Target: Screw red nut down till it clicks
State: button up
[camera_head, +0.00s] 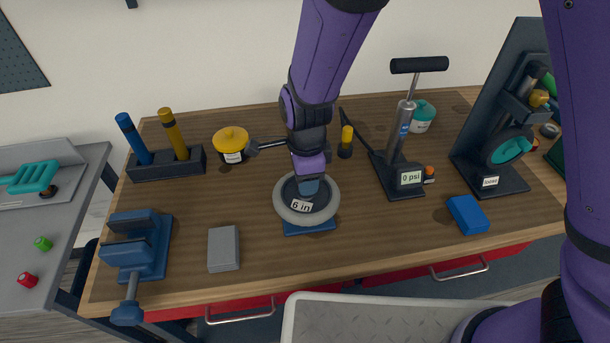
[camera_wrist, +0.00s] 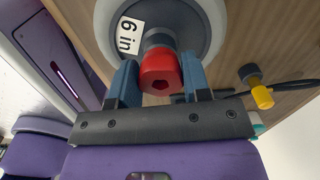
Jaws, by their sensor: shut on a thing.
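My gripper (camera_wrist: 160,82) is shut on the red nut (camera_wrist: 161,73), one blue jaw on each side. I cannot tell how far the nut is threaded on. In the head view my gripper (camera_head: 309,187) points down at the middle of the same wheel (camera_head: 332,207), which lies flat over a blue base (camera_head: 310,227). The nut is hidden there.
A pump (camera_head: 397,145) reading "0 psi" stands right of the wheel, with a "loose" stand (camera_head: 495,180) beyond. A blue vise (camera_head: 140,250) and grey block (camera_head: 223,248) are at left. Another red piece (camera_head: 27,279) lies on the grey side table. The front centre is clear.

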jog(key=shift+d+f, duration=0.1)
jog(key=shift+d, duration=0.15)
jog(key=o, duration=1)
jog(key=shift+s+d, duration=0.1)
jog(key=shift+r, duration=0.2)
jog(key=shift+a+r, duration=0.2)
jog(key=shift+r, duration=0.15)
notch_tip(320, 180, up, 10)
jog(key=shift+d+f, duration=0.1)
